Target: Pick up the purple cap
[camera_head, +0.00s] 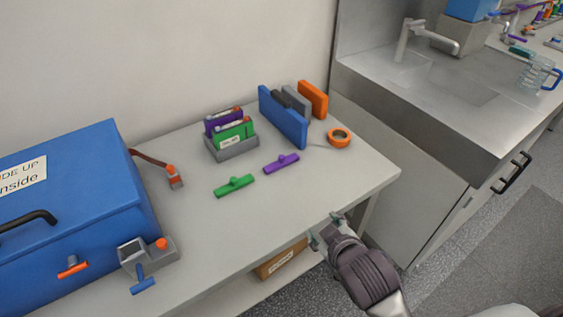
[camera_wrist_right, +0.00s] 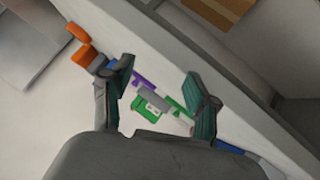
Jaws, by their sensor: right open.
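The purple cap (camera_head: 281,163) is a small T-shaped piece lying on the white table (camera_head: 330,180), right of a similar green cap (camera_head: 234,186). My right gripper (camera_head: 325,230) is open and empty near the table's front right edge, apart from the purple cap and nearer the camera. In the right wrist view, the purple cap (camera_wrist_right: 141,81) shows in the gap between the two open fingers (camera_wrist_right: 161,92), with the green cap (camera_wrist_right: 177,107) beside it. My left gripper is not in view.
A grey holder (camera_head: 232,150) with purple and green blocks stands behind the caps. Blue (camera_head: 283,118) and orange (camera_head: 313,99) upright pieces and an orange tape roll (camera_head: 340,138) are at the back right. A large blue box (camera_head: 80,220) fills the left. The table's front right is clear.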

